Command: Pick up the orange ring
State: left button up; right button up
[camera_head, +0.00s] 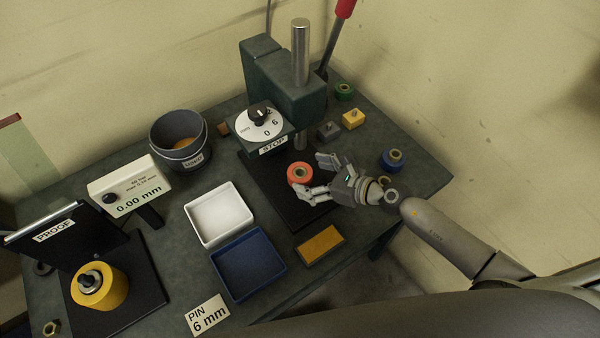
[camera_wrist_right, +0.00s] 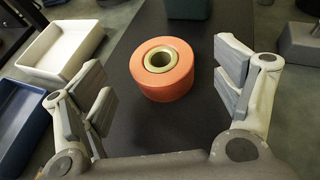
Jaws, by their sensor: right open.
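The orange ring (camera_head: 300,173) is a short, thick cylinder with a brass-coloured bushing in its centre. It stands on the black base plate (camera_head: 262,184) of the press. In the right wrist view the ring (camera_wrist_right: 163,82) sits between and slightly beyond the spread fingers. My right gripper (camera_head: 313,175) is open and empty, reaching in from the right with its fingers pointing at the ring. In the wrist view my right gripper (camera_wrist_right: 168,88) shows a gap on both sides of the ring. My left gripper is not in view.
The press head (camera_head: 290,85) and its ram (camera_head: 300,141) stand behind the ring. A white tray (camera_head: 219,213), a blue tray (camera_head: 249,264) and a yellow block (camera_head: 321,245) lie nearby. A blue spool (camera_head: 392,160) stands right of my gripper.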

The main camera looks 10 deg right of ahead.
aim_at(302, 172)
jog(key=shift+x, duration=1.15)
jog(key=shift+w+a+f, duration=0.1)
jog(key=shift+w+a, duration=0.1)
jog(key=shift+w, duration=0.1)
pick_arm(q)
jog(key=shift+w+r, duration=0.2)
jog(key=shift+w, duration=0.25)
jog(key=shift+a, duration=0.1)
pick_arm(e)
jog(key=shift+s, duration=0.1)
jog(key=shift+c, duration=0.2)
jog(key=c, duration=1.4)
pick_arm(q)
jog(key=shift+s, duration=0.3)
pick_arm(e)
jog(key=shift+c, duration=1)
